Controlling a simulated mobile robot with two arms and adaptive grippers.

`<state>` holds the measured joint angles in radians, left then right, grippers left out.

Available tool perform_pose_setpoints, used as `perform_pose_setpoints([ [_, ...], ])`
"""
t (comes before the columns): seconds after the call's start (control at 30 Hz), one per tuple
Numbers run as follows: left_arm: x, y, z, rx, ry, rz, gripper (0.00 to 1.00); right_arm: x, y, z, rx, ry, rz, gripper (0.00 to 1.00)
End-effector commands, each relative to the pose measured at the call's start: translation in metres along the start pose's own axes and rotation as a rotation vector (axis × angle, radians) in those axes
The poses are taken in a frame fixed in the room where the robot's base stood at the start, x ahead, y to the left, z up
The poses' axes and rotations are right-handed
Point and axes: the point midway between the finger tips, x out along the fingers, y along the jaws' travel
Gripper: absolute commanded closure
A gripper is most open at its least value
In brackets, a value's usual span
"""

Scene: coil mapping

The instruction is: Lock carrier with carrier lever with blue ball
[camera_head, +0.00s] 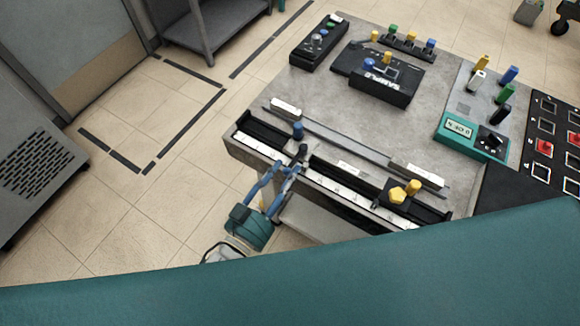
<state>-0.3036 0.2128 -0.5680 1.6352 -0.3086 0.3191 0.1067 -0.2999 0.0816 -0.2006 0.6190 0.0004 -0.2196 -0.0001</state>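A blue ball (298,129) sits on the left part of a long black rail assembly (263,131) along the table's front. A dark knob (302,151) stands just in front of it; I cannot tell which parts belong to the carrier. My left gripper (287,168) has blue fingers that reach up to the rail's front edge, just below the dark knob. The fingers are apart with a gap between them. I cannot tell whether the tips touch anything. A second block with yellow knobs (398,194) sits on the right part of the rail. My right gripper is not in view.
Behind the rail, the grey table (303,98) has a clear area. Farther back are a black SAMPLE block (382,90) with a blue ball and several coloured knobs. A teal meter box (466,137) and a red-button panel (553,145) stand at right.

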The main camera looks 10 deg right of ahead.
Motion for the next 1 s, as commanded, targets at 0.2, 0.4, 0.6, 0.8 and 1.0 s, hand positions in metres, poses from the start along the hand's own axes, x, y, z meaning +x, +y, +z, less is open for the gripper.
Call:
perform_pose_setpoints([
  [0.2,-0.05,0.001,0.001,0.0,-0.004,0.002,0.64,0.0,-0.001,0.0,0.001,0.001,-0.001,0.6],
  [0.4,-0.083,0.001,0.0,-0.001,0.0,0.001,0.64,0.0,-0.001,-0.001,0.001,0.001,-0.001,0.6],
  [0.6,-0.095,0.001,-0.001,0.001,0.002,0.001,0.64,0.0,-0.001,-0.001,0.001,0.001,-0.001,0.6],
  [0.8,-0.096,0.001,-0.001,0.001,0.002,0.001,0.64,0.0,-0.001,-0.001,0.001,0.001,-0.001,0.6],
  [1.0,-0.095,0.001,-0.001,0.0,0.002,0.001,0.64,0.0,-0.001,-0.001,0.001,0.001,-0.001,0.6],
])
